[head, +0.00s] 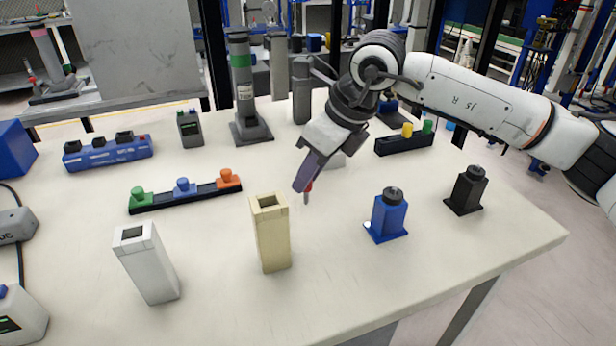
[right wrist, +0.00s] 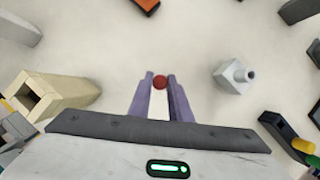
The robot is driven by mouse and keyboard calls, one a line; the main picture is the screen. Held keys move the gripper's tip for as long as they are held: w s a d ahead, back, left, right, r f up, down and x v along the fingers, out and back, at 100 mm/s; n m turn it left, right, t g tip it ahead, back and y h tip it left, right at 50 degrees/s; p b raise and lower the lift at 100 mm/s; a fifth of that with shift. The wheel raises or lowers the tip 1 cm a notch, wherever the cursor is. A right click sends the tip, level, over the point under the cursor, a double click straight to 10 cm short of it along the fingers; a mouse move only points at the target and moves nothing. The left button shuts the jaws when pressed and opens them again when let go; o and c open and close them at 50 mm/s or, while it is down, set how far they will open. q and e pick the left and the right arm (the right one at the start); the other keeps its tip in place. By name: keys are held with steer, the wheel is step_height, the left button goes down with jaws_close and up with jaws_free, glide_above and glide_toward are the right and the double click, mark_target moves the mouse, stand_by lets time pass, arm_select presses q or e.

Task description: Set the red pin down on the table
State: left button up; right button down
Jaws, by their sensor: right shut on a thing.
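The red pin (head: 308,190) shows at the tip of my right gripper (head: 304,184) in the head view, over the middle of the table (head: 215,250). In the right wrist view the pin's round red top (right wrist: 159,82) sits between the two purple fingertips (right wrist: 159,77). My right gripper is shut on the pin and points down. Whether the pin's lower end touches the table I cannot tell. My left gripper is not in view.
A cream square tube (head: 272,235) stands in front of the gripper, a white one (head: 150,265) further left. Blue (head: 388,215) and black (head: 466,190) blocks stand right. A black rail (head: 187,197) with coloured knobs lies left.

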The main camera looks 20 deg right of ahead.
steer(key=shift+f, duration=0.25)
steer(key=shift+f, duration=0.1)
steer(key=c, duration=1.6)
jaws_free()
steer(key=shift+c, duration=0.2)
steer(key=p+v, duration=0.1)
steer(key=v, duration=1.1)
steer(key=shift+d, duration=0.1)
